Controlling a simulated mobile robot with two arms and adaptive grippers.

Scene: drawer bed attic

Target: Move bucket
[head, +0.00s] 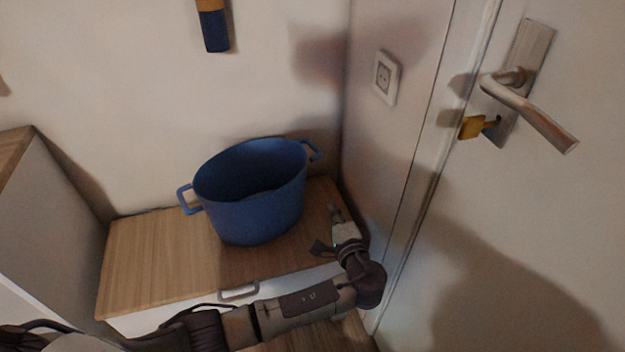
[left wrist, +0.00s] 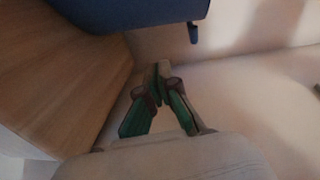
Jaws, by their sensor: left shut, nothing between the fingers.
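A blue bucket (head: 255,195) with two loop handles stands upright on the wooden top of a low cabinet (head: 150,265) in the head view. One handle (head: 187,200) points left and the other (head: 311,150) points to the back right. My left gripper (head: 334,212) is to the right of the bucket, close to the wall, apart from the bucket. In the left wrist view its fingers (left wrist: 160,75) come together at the tips with nothing between them. The bucket's lower part (left wrist: 140,10) shows at the top of that view. My right gripper is out of view.
A door with a metal handle (head: 530,105) and a yellow key tag (head: 471,127) is at the right. A wall socket (head: 385,77) is above the gripper. A taller cabinet (head: 55,215) stands at the left. Bare wooden top lies left of the bucket.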

